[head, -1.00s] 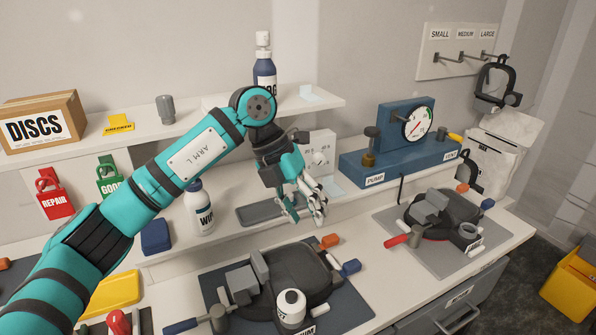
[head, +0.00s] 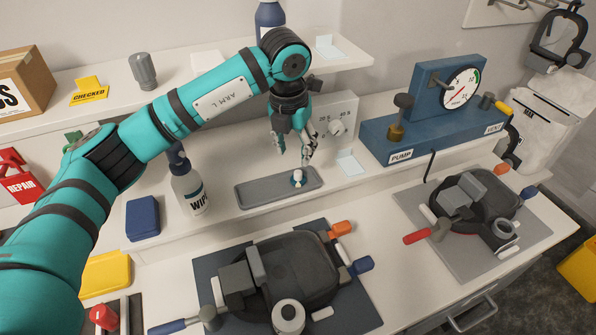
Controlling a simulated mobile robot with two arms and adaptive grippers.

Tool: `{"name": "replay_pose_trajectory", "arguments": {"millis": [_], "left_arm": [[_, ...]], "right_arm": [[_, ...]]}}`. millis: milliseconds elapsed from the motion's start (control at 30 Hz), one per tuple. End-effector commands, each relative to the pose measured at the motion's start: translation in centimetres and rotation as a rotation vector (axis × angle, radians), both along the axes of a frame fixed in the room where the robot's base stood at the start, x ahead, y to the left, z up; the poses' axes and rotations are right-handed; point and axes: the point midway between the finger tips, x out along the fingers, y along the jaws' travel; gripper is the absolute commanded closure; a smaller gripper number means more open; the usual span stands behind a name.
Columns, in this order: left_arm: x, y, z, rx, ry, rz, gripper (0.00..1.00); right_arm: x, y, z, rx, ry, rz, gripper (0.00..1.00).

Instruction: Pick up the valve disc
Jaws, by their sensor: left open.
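A small round piece, white with a blue-grey edge (head: 297,178), which looks like the valve disc, lies at the right end of the shallow grey tray (head: 262,192). My left gripper (head: 294,158) points down just above it, fingers open and empty. A small gap seems to remain between the fingertips and the piece, but I cannot tell exactly how far apart they are. My right gripper is not in view.
A white spray bottle (head: 187,190) and a blue block (head: 143,218) stand left of the tray. The blue pump with gauge (head: 425,125) is to the right. Two dark mask-like devices (head: 290,272) (head: 478,207) lie on mats in front. A shelf runs behind my arm.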

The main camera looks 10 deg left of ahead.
Motion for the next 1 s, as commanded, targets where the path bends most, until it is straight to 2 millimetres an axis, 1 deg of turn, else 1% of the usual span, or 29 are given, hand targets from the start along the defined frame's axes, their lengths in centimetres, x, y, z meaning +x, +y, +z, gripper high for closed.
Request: {"name": "replay_pose_trajectory", "arguments": {"millis": [33, 100, 267, 367, 500, 633, 733, 933, 1000], "left_arm": [[0.0, 0.0, -0.7, 0.0, 0.004, 0.0, 0.54], [0.2, -0.1, -1.6, 0.0, 0.002, -0.001, 0.54], [0.4, -0.1, -2.7, -0.001, -0.001, -0.001, 0.54], [0.5, -0.2, -3.4, 0.0, 0.004, 0.0, 0.54], [0.9, -0.3, -5.4, 0.0, 0.005, -0.001, 0.54], [1.2, -0.4, -7.2, -0.001, 0.002, 0.001, 0.54], [1.3, -0.4, -7.8, -0.001, 0.0, -0.001, 0.54], [1.4, -0.4, -7.9, -0.001, -0.001, -0.001, 0.54], [1.4, -0.4, -7.9, -0.001, -0.001, -0.001, 0.64]], "right_arm": [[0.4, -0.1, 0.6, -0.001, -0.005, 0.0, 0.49], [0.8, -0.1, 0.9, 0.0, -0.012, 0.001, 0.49], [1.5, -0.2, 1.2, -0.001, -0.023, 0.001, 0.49], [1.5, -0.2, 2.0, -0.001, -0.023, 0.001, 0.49], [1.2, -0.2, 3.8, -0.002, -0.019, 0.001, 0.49], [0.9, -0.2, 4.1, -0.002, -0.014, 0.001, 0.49], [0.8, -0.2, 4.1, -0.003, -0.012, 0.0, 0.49], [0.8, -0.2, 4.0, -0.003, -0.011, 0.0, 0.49], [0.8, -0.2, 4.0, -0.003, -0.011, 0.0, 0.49]]}}
